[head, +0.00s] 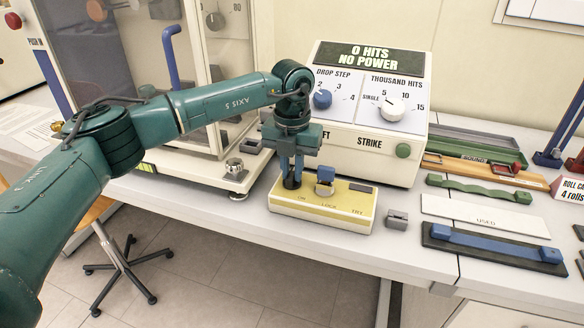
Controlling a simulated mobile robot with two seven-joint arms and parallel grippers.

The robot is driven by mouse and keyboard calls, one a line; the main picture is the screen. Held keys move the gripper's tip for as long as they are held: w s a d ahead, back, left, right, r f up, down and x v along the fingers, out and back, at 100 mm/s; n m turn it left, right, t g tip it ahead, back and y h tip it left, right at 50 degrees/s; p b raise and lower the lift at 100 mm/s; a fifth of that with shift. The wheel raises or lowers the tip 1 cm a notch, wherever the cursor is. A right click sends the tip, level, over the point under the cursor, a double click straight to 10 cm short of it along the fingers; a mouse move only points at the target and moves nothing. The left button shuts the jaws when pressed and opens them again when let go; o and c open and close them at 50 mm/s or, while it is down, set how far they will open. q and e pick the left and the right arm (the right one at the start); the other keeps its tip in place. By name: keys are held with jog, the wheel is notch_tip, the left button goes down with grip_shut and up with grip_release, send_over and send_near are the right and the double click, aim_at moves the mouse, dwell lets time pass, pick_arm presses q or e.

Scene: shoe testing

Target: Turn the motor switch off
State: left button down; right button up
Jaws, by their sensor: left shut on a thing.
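The switch box (330,211) is a low yellow-topped box near the table's front edge, marked ON, LOCK and TRY. My left gripper (292,181) points down over its left part, by the ON mark, with its fingers close together on a dark switch knob (291,183). The fingers hide most of this knob, and I cannot tell which way it is set. A blue-topped lock piece (325,178) stands on the box just right of my gripper. A dark flat piece (362,188) is at the TRY end. My right gripper is not in view.
Behind stands a white control box (368,110) with two dials; its display (367,54) reads "0 HITS NO POWER". A small grey block (397,219) sits right of the switch box. Strips on trays (495,249) lie further right. A glass-doored machine stands behind my arm.

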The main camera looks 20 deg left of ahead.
aim_at(292, 173)
pick_arm(q)
jog(key=shift+r, duration=0.1)
jog(key=c, duration=1.4)
grip_release()
notch_tip(292, 173, up, 13)
jog(key=b, duration=0.1)
